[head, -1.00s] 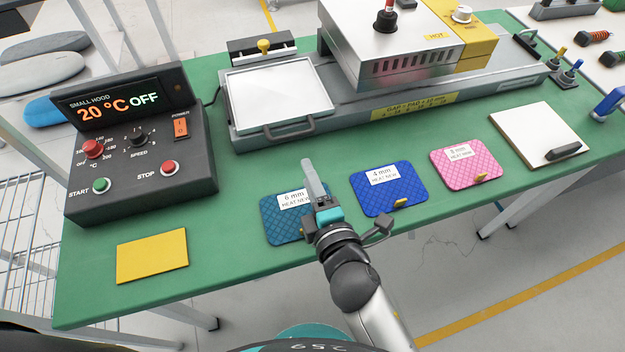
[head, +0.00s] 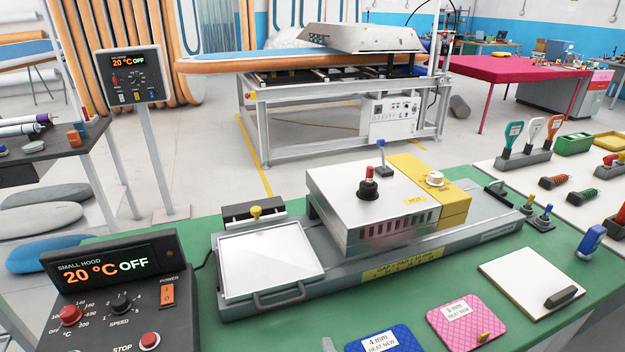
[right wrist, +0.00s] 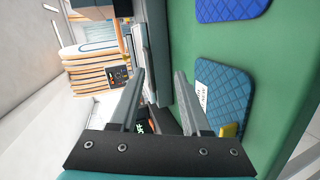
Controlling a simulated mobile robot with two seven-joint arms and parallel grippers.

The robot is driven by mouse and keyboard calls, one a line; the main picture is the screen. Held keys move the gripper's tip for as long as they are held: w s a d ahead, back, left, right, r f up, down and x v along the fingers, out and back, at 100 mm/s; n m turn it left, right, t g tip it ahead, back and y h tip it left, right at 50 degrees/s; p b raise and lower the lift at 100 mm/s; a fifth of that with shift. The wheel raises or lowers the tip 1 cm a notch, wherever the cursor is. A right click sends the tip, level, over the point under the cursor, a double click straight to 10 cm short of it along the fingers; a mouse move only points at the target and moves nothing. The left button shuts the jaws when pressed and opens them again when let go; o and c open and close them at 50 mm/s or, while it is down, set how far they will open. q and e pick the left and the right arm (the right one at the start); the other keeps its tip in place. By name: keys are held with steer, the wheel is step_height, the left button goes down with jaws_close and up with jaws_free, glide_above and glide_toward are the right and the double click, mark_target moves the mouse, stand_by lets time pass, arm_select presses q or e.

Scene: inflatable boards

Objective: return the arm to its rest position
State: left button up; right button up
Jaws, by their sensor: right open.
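My right gripper (right wrist: 160,85) is open in the right wrist view, with its two grey fingers apart and nothing held between them. Most of my right arm is out of the head view; only a small grey tip shows at its bottom edge, left of the blue 4 mm pad (head: 380,340). In the right wrist view a teal-blue pad (right wrist: 226,98) lies on the green table (right wrist: 180,30) beside the right finger. My left gripper is in neither current view.
The small hood control box (head: 115,295) reads 20 °C OFF at the table's left. The heater hood (head: 372,205) and white tray (head: 270,262) sit on a grey rail. A pink pad (head: 467,322) and a white board (head: 530,280) lie to the right.

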steer(key=d+m+h, duration=0.1)
steer(key=d+m, duration=0.1)
steer(key=d+f+m+g+h, duration=0.1)
steer(key=d+m, duration=0.1)
steer(key=s+d+m+g, duration=0.1)
steer(key=d, duration=0.1)
steer(key=shift+s+d+f+m+h, duration=0.1)
steer(key=shift+d+f+m+h, duration=0.2)
steer(key=shift+f+m+h, duration=0.1)
steer(key=s+d+m+g, duration=0.1)
steer(key=d+m, duration=0.1)
steer(key=s+d+f+m+g+h, duration=0.1)
steer(key=s+d+m, duration=0.1)
steer(key=shift+s+f+g, duration=0.1)
steer(key=shift+f+g, duration=0.05)
steer(key=shift+g, duration=0.25)
steer(key=s+d+m+g, duration=0.3)
steer(key=s+m+g, duration=0.3)
steer(key=s, duration=0.4)
step_height(320, 180, down, 22)
steer(key=s+g, duration=0.1)
steer(key=s, duration=0.1)
steer(key=s+d+f+g, duration=0.1)
steer(key=s+d+f, duration=0.1)
steer(key=s+f, duration=1.2)
steer(key=shift+s+d+m+y, duration=0.3)
steer(key=shift+s+d, duration=0.05)
steer(key=shift+s, duration=0.45)
